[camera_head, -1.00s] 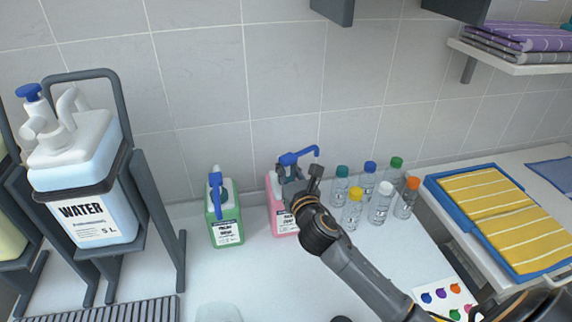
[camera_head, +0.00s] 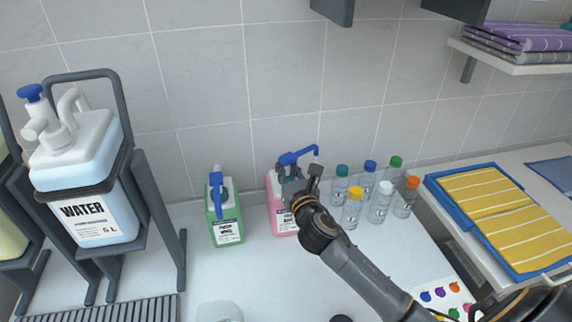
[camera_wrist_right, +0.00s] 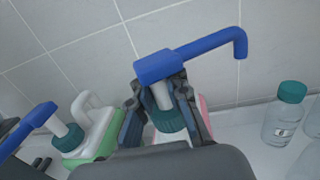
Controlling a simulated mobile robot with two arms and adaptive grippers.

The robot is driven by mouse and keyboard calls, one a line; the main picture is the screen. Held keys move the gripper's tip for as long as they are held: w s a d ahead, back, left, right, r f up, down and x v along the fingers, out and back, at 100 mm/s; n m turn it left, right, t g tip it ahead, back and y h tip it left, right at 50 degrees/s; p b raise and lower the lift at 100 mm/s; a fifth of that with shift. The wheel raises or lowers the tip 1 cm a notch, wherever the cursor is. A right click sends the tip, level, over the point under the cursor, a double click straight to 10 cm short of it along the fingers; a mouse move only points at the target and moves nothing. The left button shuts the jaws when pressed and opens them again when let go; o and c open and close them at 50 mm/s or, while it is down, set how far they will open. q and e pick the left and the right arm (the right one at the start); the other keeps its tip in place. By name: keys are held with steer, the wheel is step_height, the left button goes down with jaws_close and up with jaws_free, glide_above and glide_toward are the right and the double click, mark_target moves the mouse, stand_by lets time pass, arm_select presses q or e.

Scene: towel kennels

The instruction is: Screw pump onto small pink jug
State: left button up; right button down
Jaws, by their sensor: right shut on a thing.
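The small pink jug (camera_head: 281,216) stands on the counter against the tiled wall, partly hidden by my right gripper. The blue pump (camera_head: 298,156) sits over the jug's neck, its nozzle pointing right. In the right wrist view, the blue pump head (camera_wrist_right: 190,57) shows above a pale stem and a teal collar (camera_wrist_right: 168,120). My right gripper (camera_head: 292,180) is shut on the pump, with its fingers (camera_wrist_right: 160,100) on both sides of the stem and collar. Whether the collar's thread is engaged is hidden. My left gripper is not in view.
A green jug (camera_head: 228,228) with a blue pump stands just left of the pink jug. Several capped clear bottles (camera_head: 379,203) stand close on the right. A large water container (camera_head: 90,215) in a rack is at the left. A blue tray (camera_head: 436,190) with yellow towels lies right.

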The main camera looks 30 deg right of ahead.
stand_by(0.8)
steer(key=shift+f, duration=1.05)
stand_by(1.8)
steer(key=c, duration=1.2)
jaws_free()
steer(key=shift+s+a+f, duration=0.1)
steer(key=shift+s, duration=0.3)
steer(key=s, duration=0.3)
steer(key=s+a, duration=0.1)
steer(key=s, duration=0.3)
steer(key=s+a, duration=0.1)
steer(key=s, duration=0.3)
steer(key=shift+s+f, duration=0.1)
